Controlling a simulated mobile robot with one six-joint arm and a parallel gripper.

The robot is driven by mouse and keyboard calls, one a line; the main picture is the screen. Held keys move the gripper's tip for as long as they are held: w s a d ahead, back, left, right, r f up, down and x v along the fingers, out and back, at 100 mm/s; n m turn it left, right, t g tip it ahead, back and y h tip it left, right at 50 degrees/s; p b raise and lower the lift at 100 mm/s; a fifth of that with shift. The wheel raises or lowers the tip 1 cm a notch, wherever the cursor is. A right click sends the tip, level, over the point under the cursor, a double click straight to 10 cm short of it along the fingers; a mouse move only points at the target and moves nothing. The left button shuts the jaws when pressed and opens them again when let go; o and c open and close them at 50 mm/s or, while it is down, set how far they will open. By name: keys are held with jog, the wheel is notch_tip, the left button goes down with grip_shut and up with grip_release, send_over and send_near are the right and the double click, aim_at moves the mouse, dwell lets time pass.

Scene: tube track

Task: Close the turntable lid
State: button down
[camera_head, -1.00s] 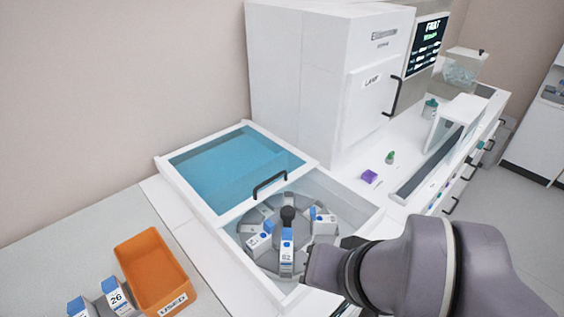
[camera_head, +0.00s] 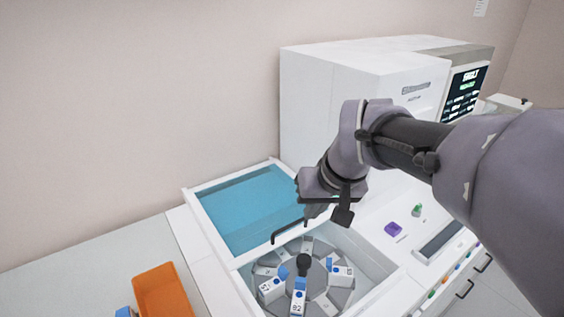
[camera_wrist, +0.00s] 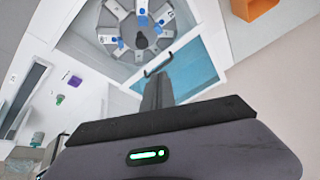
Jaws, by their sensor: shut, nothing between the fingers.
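The turntable lid (camera_head: 248,208) is a blue translucent panel in a white frame, slid to the back left of the turntable well. Its dark handle (camera_head: 290,231) is on the edge facing the well. The turntable (camera_head: 318,283) is uncovered, with a dark centre knob and several white, blue-capped packs. My gripper (camera_head: 318,208) hangs above the right end of the handle, shut and empty; I cannot tell whether it touches. In the wrist view, the handle (camera_wrist: 158,66) lies just beyond the dark fingers (camera_wrist: 157,92), between the turntable and the blue lid.
An orange bin (camera_head: 163,290) stands on the counter at the left. A white analyser cabinet (camera_head: 335,105) with a screen rises behind my arm. A purple block (camera_head: 392,229) and a green-capped item (camera_head: 417,210) sit on the right deck.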

jog(key=w+a+f+n+p, duration=0.1)
jog(key=w+a+f+n, duration=0.15)
jog(key=w, duration=0.25)
jog(key=w+a+f+n+g+p, duration=0.1)
jog(key=w+a+f, duration=0.15)
jog(key=w, duration=0.35)
jog(key=w+a+f+n+p, duration=0.1)
jog(key=w+f, duration=0.2)
jog(key=w, duration=0.2)
jog(key=shift+n, duration=0.35)
jog(key=b+x, duration=0.2)
jog(key=x, duration=0.8)
jog(key=shift+s+a, duration=0.1)
jog(key=shift+s+d+f+b, duration=0.3)
jog(key=shift+s+d+b, duration=0.1)
jog(key=shift+s, duration=0.15)
jog(key=shift+s+d+f+b, duration=0.35)
jog(key=shift+s+d, duration=0.1)
jog(key=shift+s, duration=0.15)
jog(key=shift+s+d, duration=0.2)
jog(key=shift+s, duration=0.15)
jog(key=shift+s, duration=0.1)
